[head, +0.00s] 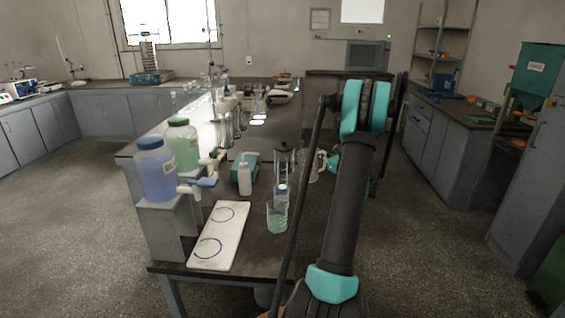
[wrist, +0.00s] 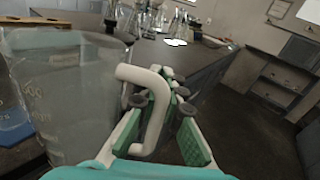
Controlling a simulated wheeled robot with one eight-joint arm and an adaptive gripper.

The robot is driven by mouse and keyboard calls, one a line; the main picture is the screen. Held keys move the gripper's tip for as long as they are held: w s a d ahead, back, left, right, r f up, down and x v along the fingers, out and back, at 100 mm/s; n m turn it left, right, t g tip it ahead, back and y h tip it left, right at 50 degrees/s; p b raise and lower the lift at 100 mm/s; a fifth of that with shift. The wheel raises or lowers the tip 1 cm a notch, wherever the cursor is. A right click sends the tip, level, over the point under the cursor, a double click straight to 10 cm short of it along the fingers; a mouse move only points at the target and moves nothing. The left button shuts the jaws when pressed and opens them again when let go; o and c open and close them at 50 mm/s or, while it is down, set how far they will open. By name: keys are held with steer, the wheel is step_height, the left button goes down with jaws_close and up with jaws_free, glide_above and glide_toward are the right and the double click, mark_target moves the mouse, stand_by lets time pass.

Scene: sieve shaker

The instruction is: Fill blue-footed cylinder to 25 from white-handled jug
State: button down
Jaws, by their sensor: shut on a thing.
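A large clear jug (wrist: 65,95) with faint markings fills the left of the wrist view. Its white handle (wrist: 158,105) lies between the green-padded fingers of my gripper (wrist: 168,112), which is shut on it. In the head view the jug (head: 315,168) shows partly beside my arm, with a teal part of my gripper (head: 333,163) to its right. The jug's fill level cannot be read. A blue piece (wrist: 12,118) shows at the left edge of the wrist view, possibly a foot. In the head view a tall clear vessel (head: 283,160) stands left of the jug; its foot is not clear.
A white board with two rings (head: 228,240), a white squeeze bottle (head: 245,178) and blue (head: 157,178) and green (head: 183,150) carboys are at left.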

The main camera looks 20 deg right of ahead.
steer(key=a+r+n+h, duration=0.1)
steer(key=a+r+n, duration=0.3)
steer(key=r+n, duration=0.1)
steer(key=shift+a+r+g, duration=0.4)
steer(key=shift+r, duration=0.15)
steer(key=shift+s+a+r+n+p, duration=0.1)
steer(key=shift+a+r+n+p, duration=0.2)
steer(key=shift+a+r, duration=0.25)
steer(key=shift+s+a+r+n+p, duration=0.15)
steer(key=shift+a+r+n, duration=0.15)
steer(key=shift+r, duration=0.45)
stand_by(0.7)
steer(key=shift+w+a+r+n+p, duration=0.1)
steer(key=shift+a+r+n+p, duration=0.3)
steer(key=shift+p, duration=0.45)
stand_by(2.8)
steer(key=shift+d, duration=0.1)
steer(key=d+f+m+t+y+b, duration=0.1)
steer(key=d+f+m+b, duration=0.1)
steer(key=d+f+m, duration=0.5)
steer(key=shift+d+f+m+b, duration=0.35)
steer(key=shift+f+m, duration=0.05)
steer(key=shift+f, duration=1.3)
